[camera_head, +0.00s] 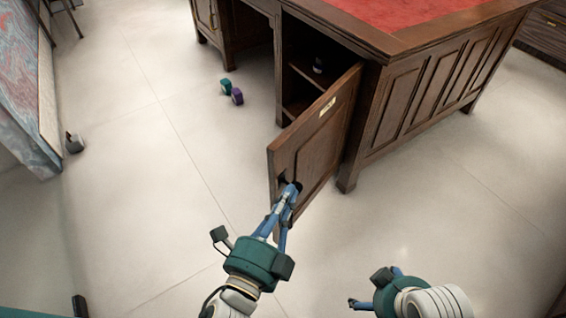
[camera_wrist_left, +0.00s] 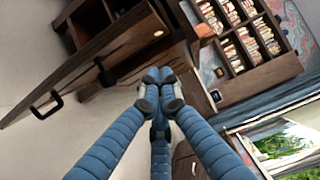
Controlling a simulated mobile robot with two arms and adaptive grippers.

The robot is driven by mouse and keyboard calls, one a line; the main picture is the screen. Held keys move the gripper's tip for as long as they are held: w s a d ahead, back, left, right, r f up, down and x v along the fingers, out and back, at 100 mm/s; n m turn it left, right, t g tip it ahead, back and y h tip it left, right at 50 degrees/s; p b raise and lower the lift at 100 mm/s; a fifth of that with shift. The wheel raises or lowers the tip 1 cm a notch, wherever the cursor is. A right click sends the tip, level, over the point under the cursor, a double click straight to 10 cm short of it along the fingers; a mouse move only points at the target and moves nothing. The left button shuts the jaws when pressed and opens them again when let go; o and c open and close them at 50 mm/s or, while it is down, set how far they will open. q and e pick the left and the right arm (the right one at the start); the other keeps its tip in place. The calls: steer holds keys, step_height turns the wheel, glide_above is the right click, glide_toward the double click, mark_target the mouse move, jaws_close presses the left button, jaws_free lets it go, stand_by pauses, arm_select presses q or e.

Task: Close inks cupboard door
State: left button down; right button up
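The wooden cupboard door (camera_head: 318,142) of the desk stands wide open, swung out from the cabinet. It has a small brass plate near its top. In the left wrist view the door (camera_wrist_left: 85,58) shows at the left with a dark handle (camera_wrist_left: 46,104). My left gripper (camera_head: 291,188) is at the lower outer part of the door, its fingertips overlapping the panel; contact is unclear. In the wrist view its fingers (camera_wrist_left: 158,88) meet with nothing visible between them. My right gripper (camera_head: 375,286) is low in the head view, away from the desk, its fingers spread.
The desk (camera_head: 425,90) has a red leather top. A small dark item (camera_head: 318,65) sits on a shelf inside the open cupboard. Green (camera_head: 226,87) and purple (camera_head: 237,96) items lie on the floor. Floor around the door is clear.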

mark_target(283, 166)
arm_select(q)
steer(key=shift+w+a, duration=0.2)
steer(key=shift+w, duration=1.2)
steer(key=shift+w+a, duration=0.15)
steer(key=shift+w, duration=1.2)
steer(key=shift+w+a, duration=0.2)
steer(key=shift+w, duration=1.2)
steer(key=shift+a, duration=0.1)
